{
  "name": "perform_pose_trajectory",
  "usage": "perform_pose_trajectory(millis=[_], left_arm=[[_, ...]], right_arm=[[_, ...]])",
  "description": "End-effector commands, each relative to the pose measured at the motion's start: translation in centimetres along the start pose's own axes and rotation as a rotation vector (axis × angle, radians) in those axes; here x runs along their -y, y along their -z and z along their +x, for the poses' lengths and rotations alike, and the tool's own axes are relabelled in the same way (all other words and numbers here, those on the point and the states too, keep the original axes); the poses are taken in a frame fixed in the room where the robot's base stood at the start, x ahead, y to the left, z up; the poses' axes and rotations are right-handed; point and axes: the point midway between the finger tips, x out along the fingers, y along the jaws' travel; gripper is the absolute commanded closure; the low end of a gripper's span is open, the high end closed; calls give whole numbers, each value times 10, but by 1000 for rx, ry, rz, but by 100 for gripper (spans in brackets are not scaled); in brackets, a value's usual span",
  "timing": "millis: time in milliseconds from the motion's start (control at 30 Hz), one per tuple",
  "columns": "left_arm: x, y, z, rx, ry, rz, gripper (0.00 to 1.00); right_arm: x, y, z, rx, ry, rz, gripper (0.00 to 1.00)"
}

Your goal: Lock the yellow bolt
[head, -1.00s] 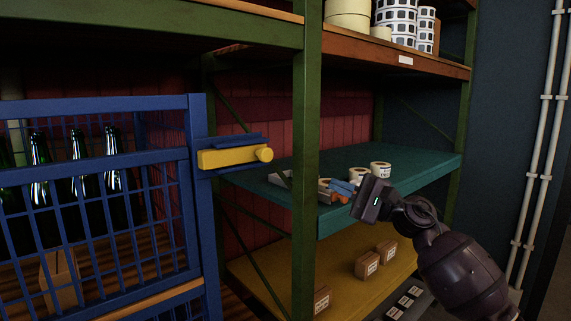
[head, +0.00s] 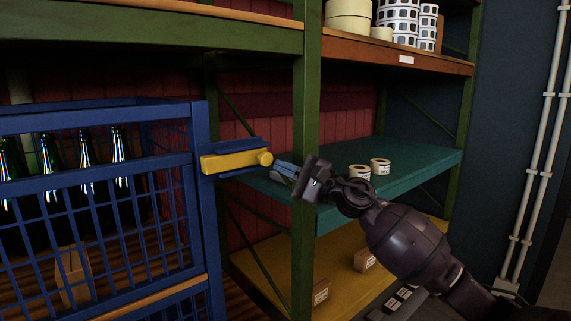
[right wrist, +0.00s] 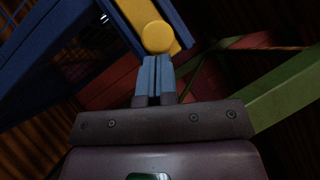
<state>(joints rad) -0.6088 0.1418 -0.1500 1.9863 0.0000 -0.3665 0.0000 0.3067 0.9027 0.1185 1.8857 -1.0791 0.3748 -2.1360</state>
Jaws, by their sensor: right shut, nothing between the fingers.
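The yellow bolt (head: 232,161) sits in a blue bracket at the right edge of the blue cage. Its round knob (head: 265,158) is at the bolt's right end. My right gripper (head: 279,167) is shut and empty, with its blue fingertips close to the right of the knob. In the right wrist view the shut fingers (right wrist: 154,75) point at the knob (right wrist: 157,37), with the yellow bolt (right wrist: 140,14) behind it. I cannot tell whether the fingertips touch the knob. My left gripper is not in view.
The blue cage (head: 200,140) holds several dark bottles (head: 84,150). A green shelf post (head: 304,90) stands just behind my right gripper. The teal shelf (head: 420,160) carries white rolls (head: 380,166); boxes lie on the yellow shelf (head: 270,270) below.

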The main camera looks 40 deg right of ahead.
Motion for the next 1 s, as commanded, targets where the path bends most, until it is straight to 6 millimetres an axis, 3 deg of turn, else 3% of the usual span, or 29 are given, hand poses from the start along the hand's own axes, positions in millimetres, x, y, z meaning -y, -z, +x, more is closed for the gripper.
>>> perform_pose_trajectory(millis=[367, 700, 1000], left_arm=[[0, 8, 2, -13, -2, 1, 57], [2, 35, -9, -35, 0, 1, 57], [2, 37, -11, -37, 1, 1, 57]], right_arm=[[-2, -3, 2, 1, -1, 0, 100], [-20, -44, 30, 4, 0, -2, 100], [-29, -50, 34, 2, 2, 0, 100]])
